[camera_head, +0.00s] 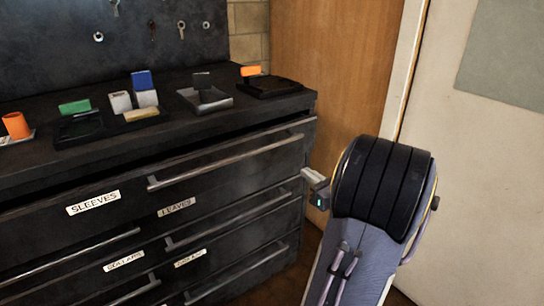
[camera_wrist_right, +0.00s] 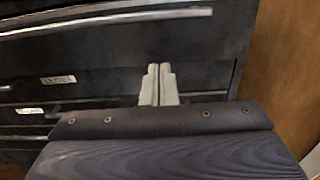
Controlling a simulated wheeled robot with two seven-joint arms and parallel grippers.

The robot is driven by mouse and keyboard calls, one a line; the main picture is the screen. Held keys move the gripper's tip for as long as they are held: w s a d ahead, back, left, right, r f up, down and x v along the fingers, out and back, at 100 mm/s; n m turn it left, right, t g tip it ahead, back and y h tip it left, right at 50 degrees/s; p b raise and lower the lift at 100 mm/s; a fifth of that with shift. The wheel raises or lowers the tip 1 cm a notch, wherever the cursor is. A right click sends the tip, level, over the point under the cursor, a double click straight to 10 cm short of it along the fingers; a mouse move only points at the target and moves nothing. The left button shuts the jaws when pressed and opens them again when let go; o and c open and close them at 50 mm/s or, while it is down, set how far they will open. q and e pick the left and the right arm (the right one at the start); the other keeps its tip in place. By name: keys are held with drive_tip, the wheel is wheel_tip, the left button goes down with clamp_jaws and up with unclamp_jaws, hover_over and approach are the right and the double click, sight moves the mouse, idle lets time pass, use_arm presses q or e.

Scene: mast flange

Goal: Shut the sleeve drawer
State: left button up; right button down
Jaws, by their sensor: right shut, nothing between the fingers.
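The sleeve drawer (camera_head: 225,182) is the wide top drawer of the dark cabinet, with a white "SLEEVES" label (camera_head: 93,202) and a long bar handle (camera_head: 225,162). A dark gap shows between its top edge and the cabinet top, so it looks a little pulled out; how far is hard to tell. My right gripper (camera_head: 314,182) is beside the cabinet's right front edge, below the handle's right end. In the right wrist view its fingers (camera_wrist_right: 158,85) are together and empty, in front of a dark drawer front. My left gripper is out of view.
Lower drawers with bar handles (camera_head: 232,221) and a "LEAVES" label (camera_head: 176,207) lie below. Trays and small colored blocks (camera_head: 141,81) stand on the cabinet top (camera_head: 232,113). A wooden panel (camera_head: 335,70) and a pale door (camera_head: 470,160) stand to the right.

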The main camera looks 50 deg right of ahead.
drive_tip(key=b, duration=0.3)
approach(279, 153)
drive_tip(key=w, duration=0.2)
drive_tip(key=w+r, duration=0.1)
drive_tip(key=w, duration=0.1)
drive_tip(key=w+r, duration=0.1)
drive_tip(key=w, duration=0.1)
drive_tip(key=shift+w+a+r, duration=0.2)
drive_tip(key=shift+w, duration=0.2)
drive_tip(key=shift+w+r, duration=0.1)
drive_tip(key=shift+w, duration=0.15)
drive_tip(key=x, duration=0.4)
drive_tip(key=shift+w+d, duration=0.15)
drive_tip(key=shift+w, duration=0.15)
drive_tip(key=shift+r, duration=0.2)
